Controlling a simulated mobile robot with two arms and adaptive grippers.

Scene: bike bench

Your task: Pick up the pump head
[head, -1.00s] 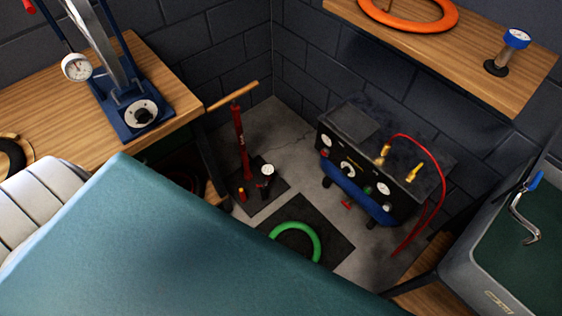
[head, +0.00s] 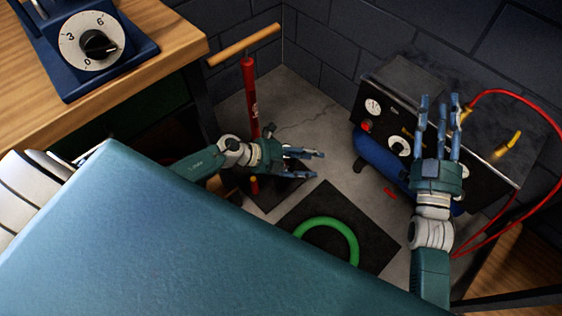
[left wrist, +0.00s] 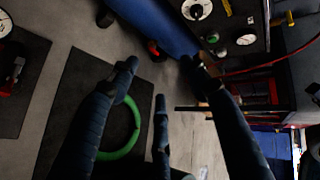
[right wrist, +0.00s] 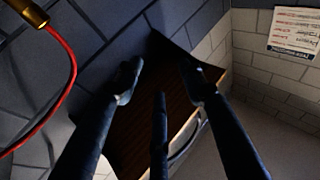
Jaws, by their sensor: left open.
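No part is clearly marked as the pump head. A brass fitting (head: 463,114) on a red hose (head: 552,110) shows at the compressor, beside my right fingers; a brass fitting with red hose also shows at upper left in the right wrist view (right wrist: 27,12). A yellow-brass piece (head: 507,144) stands further right on the compressor. A red floor pump (head: 250,100) with a wooden handle stands upright at the left. My left gripper (head: 308,164) is open and empty beside the pump's base. My right gripper (head: 438,108) is open and empty, in front of the compressor, its fingers pointing up.
The compressor (head: 388,122) with its blue tank stands against the dark wall. A green ring (head: 350,238) lies on a black mat (head: 378,240). A wooden bench (head: 150,30) with a blue dial base is at upper left. Bare floor (head: 310,110) lies between pump and compressor.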

